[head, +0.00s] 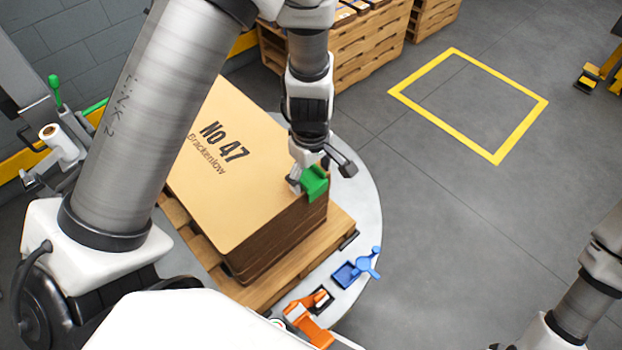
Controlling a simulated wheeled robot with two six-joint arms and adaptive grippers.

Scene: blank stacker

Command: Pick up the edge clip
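A green clip (315,183), which looks like the edge clip, sits at the right corner of a stack of brown cardboard sheets (225,150) printed "No 47 Brackenlow". My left gripper (321,171) is right at the clip, coming down from above. Its fingers look spread, one at the clip's left side and one out to the right. I cannot tell whether a finger touches the clip. My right arm shows only in the bottom right corner, and its fingers are not visible.
The stack lies on a wooden pallet (343,222) on a round grey turntable (366,190). A blue tool (358,268) and an orange tool (308,323) lie near its front edge. Loaded pallets (350,55) stand behind. A yellow floor square (525,125) is empty.

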